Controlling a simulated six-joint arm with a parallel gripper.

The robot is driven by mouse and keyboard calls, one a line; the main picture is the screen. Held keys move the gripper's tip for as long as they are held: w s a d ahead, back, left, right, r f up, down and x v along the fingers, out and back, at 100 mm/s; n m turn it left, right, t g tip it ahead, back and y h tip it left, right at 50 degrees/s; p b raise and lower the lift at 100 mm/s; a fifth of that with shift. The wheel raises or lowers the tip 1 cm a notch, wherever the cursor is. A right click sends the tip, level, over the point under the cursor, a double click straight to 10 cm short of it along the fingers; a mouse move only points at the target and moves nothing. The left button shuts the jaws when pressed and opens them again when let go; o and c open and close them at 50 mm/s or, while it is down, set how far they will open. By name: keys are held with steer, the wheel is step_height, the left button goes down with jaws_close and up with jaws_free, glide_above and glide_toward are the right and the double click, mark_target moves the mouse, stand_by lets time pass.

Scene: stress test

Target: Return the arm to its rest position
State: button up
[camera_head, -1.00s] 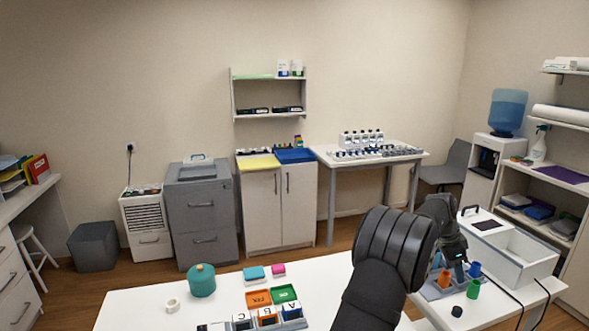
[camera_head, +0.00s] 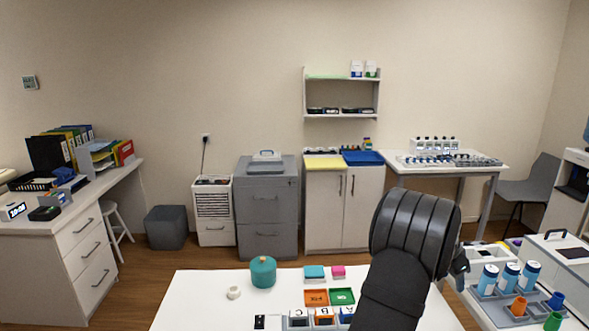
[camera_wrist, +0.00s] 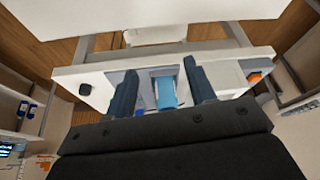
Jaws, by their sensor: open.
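My black arm (camera_head: 405,240) rises from the bottom of the head view over the white table (camera_head: 205,300). My gripper is mostly hidden behind it there; a dark part shows at the arm's right edge. In the wrist view my gripper (camera_wrist: 158,76) is open, its two dark blue-grey fingers apart. A light blue object (camera_wrist: 166,93) shows between the fingers, apparently beyond them; its distance is unclear. Nothing is clearly held.
On the white table are a teal canister (camera_head: 263,272), a white ring (camera_head: 234,292), a green tray (camera_head: 341,296) and lettered bins (camera_head: 323,317). At right, a rack holds blue-white bottles (camera_head: 509,275) and colored cups (camera_head: 519,306). The table's left part is clear.

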steer(key=w+a+f+n+t, duration=0.1)
steer(key=w+a+n, duration=0.2)
steer(key=a, duration=0.6)
steer(key=w+a+f+n+t+y, duration=0.1)
steer(key=w+a+n, duration=0.1)
steer(key=a, duration=0.7)
steer(key=shift+w+f+n, duration=0.25)
steer(key=shift+w+n, duration=0.15)
steer(key=shift+w, duration=0.05)
